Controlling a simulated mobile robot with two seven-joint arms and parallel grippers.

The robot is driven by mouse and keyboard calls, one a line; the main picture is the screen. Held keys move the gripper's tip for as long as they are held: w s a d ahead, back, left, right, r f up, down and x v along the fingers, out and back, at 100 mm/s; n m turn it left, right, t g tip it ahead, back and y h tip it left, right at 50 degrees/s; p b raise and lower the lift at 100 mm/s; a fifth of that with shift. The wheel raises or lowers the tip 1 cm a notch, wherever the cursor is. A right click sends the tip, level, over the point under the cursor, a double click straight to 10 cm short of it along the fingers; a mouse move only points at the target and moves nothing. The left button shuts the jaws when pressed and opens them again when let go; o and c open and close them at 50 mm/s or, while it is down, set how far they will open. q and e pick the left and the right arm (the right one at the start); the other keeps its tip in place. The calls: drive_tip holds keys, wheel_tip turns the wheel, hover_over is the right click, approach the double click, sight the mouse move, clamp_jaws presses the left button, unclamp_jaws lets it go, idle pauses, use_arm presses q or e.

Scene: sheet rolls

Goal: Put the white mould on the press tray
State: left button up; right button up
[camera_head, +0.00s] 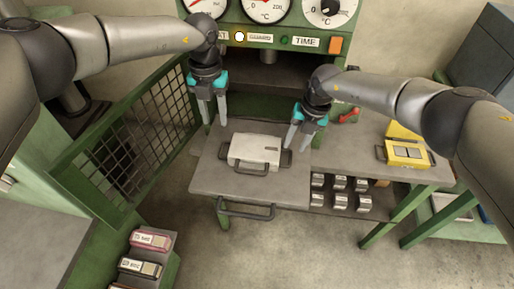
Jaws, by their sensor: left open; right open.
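The white mould (256,149) lies flat and closed on the grey press tray (211,178), which sticks out in front of the green press and has a dark bar handle at its front edge. My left gripper (215,118) points down, open and empty, above the tray's back left, behind and left of the mould. My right gripper (298,142) is open at the mould's right, close to its right handle; I cannot tell whether it touches.
A green mesh guard (160,120) stands open at the left. A yellow mould (407,153) sits on the bench at the right. Several metal blocks (340,190) lie on a shelf below. Labelled moulds (150,240) sit on a stand at the front left.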

drive_tip(key=shift+s+d+r, duration=0.1)
drive_tip(key=shift+d+r, duration=0.15)
drive_tip(key=shift+r, duration=0.95)
drive_tip(key=shift+d+r, duration=0.2)
drive_tip(key=shift+r, duration=1)
